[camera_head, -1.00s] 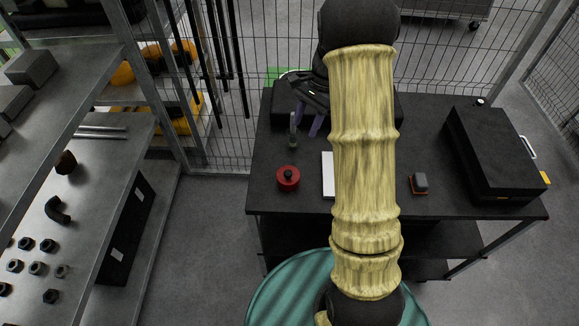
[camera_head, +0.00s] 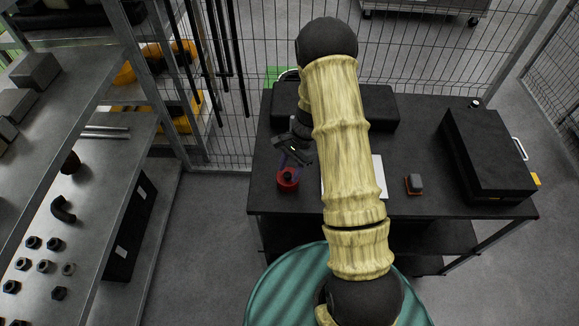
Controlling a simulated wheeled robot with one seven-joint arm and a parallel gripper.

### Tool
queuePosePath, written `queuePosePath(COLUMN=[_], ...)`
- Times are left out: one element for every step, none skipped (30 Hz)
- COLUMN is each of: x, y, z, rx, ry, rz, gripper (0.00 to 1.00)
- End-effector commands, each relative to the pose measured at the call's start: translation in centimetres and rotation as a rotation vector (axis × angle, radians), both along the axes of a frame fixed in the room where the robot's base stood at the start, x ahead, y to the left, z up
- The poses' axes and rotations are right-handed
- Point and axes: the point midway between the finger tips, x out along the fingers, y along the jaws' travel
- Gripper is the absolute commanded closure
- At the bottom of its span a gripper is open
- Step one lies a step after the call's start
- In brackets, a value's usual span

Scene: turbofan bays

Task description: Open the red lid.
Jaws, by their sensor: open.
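The red lid (camera_head: 288,184) is a small round red piece with a dark knob on top, at the left front of the dark table. What lies under the lid is hidden.
The dark table (camera_head: 400,200) also bears a white sheet (camera_head: 378,177), partly behind my arm, a small grey and orange block (camera_head: 414,184) and a black case (camera_head: 487,155) at right. A long black box (camera_head: 375,105) stands at the back. Metal shelves (camera_head: 60,200) are at left.

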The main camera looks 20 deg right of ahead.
Motion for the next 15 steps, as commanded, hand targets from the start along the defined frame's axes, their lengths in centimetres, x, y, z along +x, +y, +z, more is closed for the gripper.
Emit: queuePosePath(x=[-0.09, -0.11, -0.12, -0.12, -0.12, -0.1, -0.1, -0.1, -0.1, -0.1, -0.09, -0.09, -0.08, -0.08, -0.08], y=[0.09, 0.12, 0.15, 0.16, 0.16, 0.16, 0.16, 0.16, 0.15, 0.14, 0.15, 0.15, 0.14, 0.14, 0.14], z=[-0.2, -0.3, -0.39, -0.42, -0.43, -0.43, -0.42, -0.42, -0.41, -0.42, -0.41, -0.41, -0.4, -0.4, -0.39], rx=[0.0, 0.0, 0.0, 0.0, 0.0, 0.0, 0.0, 0.0, 0.0, 0.0, 0.0, 0.0, 0.0, 0.0, 0.0], ry=[0.001, 0.001, 0.001, 0.001, 0.001, 0.0, 0.0, 0.0, 0.0, 0.0, 0.0, 0.0, 0.0, 0.0, 0.0], rz=[0.0, 0.0, 0.0, 0.0, 0.0, 0.0, 0.0, 0.0, 0.0, 0.0, 0.0, 0.0, 0.0, 0.0, 0.0], gripper=[0.56, 0.56, 0.56, 0.56, 0.56, 0.56, 0.56, 0.56, 0.56, 0.58, 0.64, 0.71, 0.77, 0.83, 0.91])
